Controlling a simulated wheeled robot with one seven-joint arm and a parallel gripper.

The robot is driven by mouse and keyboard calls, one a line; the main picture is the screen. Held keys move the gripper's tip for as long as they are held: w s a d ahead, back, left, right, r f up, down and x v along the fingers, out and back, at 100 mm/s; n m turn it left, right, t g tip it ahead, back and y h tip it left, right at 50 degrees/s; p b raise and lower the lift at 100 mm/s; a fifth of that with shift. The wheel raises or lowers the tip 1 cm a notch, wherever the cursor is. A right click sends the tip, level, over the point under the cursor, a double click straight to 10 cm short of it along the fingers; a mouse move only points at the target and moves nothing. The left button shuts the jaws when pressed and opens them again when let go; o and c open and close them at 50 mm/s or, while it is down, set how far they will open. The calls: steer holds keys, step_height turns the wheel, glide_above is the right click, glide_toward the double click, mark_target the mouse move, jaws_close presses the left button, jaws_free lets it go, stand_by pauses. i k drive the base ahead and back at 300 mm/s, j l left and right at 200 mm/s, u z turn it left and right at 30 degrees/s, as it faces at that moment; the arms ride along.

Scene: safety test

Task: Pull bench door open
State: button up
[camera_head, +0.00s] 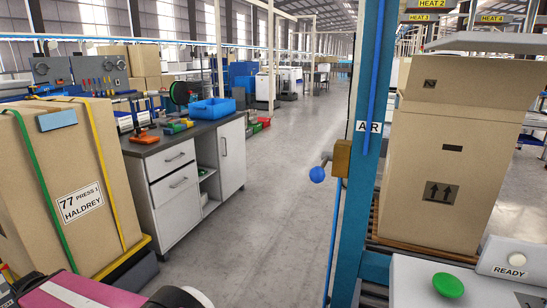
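The workbench (163,136) stands left of centre, with a dark top and a white cabinet below. Its white door (233,158) is at the far right end of the front. The door looks shut and flush with the front, and a small upright handle (224,147) shows near its left edge. An open shelf bay (207,184) lies left of the door, and a stack of drawers (175,186) with bar handles lies left of that. My gripper is not in view.
A large strapped carton (62,185) stands at the near left. A blue post (353,190) with a blue ball-ended lever (317,174) rises at right, beside a tall carton (442,165). A pink object (65,290) fills the bottom left. The grey floor (262,215) before the bench is clear.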

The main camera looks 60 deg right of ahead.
mark_target(230, 136)
steer(key=z, duration=1.8)
steer(key=i+z, duration=0.45)
steer(key=i, duration=2.6)
